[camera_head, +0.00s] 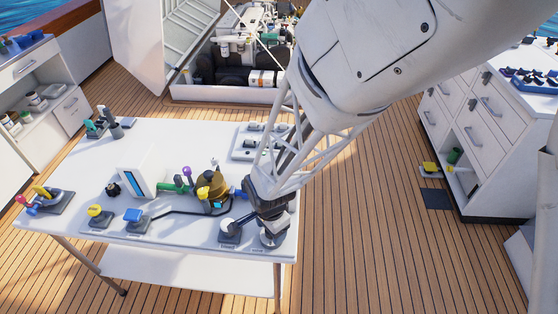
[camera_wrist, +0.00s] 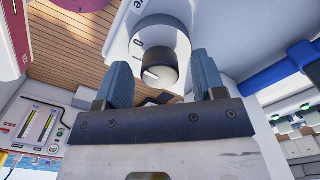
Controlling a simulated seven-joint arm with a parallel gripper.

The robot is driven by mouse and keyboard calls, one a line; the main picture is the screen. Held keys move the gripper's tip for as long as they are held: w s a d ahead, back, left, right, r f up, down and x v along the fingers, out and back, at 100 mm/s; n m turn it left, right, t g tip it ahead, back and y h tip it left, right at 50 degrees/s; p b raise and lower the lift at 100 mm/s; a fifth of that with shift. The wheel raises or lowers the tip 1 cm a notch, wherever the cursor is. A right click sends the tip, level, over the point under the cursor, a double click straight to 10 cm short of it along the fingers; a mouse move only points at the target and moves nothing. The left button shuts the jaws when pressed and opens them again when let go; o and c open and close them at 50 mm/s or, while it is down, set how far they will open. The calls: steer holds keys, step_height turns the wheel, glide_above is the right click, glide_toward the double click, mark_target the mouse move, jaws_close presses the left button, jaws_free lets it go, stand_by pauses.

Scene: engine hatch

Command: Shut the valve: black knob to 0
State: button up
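The black knob (camera_wrist: 160,60) shows in the wrist view as a short dark cylinder with a pale end face and a white pointer mark. It sits on a round white dial (camera_wrist: 180,30) with small printed marks around it; I cannot read clearly which one the pointer faces. My gripper's two blue-grey fingers (camera_wrist: 163,82) are open, one on each side of the knob, with a visible gap on both sides. In the head view my gripper (camera_head: 269,212) is low over the table's front right corner, hiding the knob.
The white table (camera_head: 190,243) carries a lever on a dark base (camera_head: 229,234) just left of my gripper. A brass dome-shaped device (camera_head: 211,184), a blue button (camera_head: 133,215) and a yellow button (camera_head: 97,211) stand further left. Free floor lies right of the table.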

steer(key=shift+r, duration=0.1)
steer(key=shift+r, duration=3.8)
steer(key=shift+d+r, duration=0.1)
steer(key=shift+w+d+r, duration=0.1)
steer(key=shift+d+r, duration=0.1)
steer(key=shift+r, duration=0.05)
steer(key=s+d+r+n+t, duration=0.1)
steer(key=s+d+r+n, duration=0.3)
steer(key=d+r, duration=0.7)
steer(key=s+d+r+n+t, duration=0.1)
steer(key=s+d+r+n, duration=0.3)
steer(key=d+r, duration=0.7)
steer(key=shift+s+d+r+n+t, duration=0.35)
steer(key=shift+s+d, duration=0.25)
steer(key=shift+d, duration=0.55)
steer(key=shift+f, duration=0.15)
